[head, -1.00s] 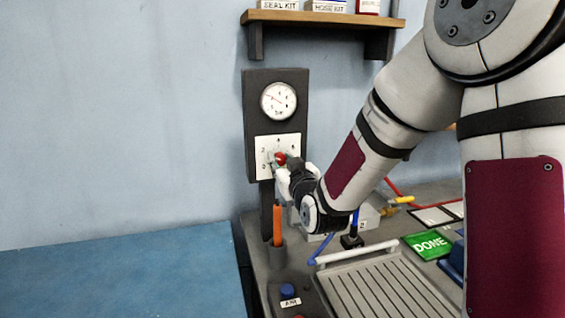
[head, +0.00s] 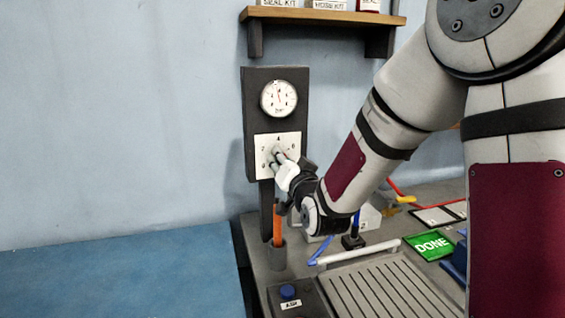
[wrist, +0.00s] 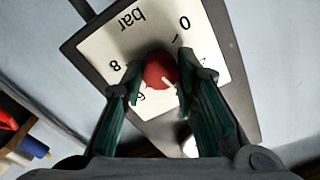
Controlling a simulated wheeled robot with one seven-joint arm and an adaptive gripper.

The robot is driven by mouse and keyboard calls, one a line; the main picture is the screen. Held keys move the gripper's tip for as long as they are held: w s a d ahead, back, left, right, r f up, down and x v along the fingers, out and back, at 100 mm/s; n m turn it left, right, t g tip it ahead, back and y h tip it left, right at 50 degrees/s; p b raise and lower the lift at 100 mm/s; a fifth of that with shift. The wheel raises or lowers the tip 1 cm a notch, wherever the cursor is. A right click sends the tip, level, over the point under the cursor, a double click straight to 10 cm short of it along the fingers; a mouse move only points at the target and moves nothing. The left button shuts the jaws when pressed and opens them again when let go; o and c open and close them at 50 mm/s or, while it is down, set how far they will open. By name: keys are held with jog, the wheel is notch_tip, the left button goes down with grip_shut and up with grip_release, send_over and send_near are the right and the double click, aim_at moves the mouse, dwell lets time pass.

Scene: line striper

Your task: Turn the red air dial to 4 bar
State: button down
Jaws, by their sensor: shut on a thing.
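The red air dial (wrist: 158,70) sits on a white scale plate (wrist: 97,45) marked in bar; the plate also shows in the head view (head: 262,141). My gripper (wrist: 160,80) is shut on the dial, one finger on each side; in the head view (head: 276,158) it hides the dial. The dial's white pointer line points down and right in the wrist view; the figure it faces is hidden by a finger. The round gauge (head: 279,98) above has its red needle close to straight up, leaning slightly left.
An orange tool (head: 278,224) stands in a grey holder just below the plate. A shelf (head: 325,18) with boxes is above. A green DONE pad (head: 428,245) and a slatted tray (head: 385,290) lie on the bench at right.

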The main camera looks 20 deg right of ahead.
jog(key=shift+m, duration=1.2)
jog(key=c, duration=1.2)
grip_release()
jog(key=shift+c, duration=0.2)
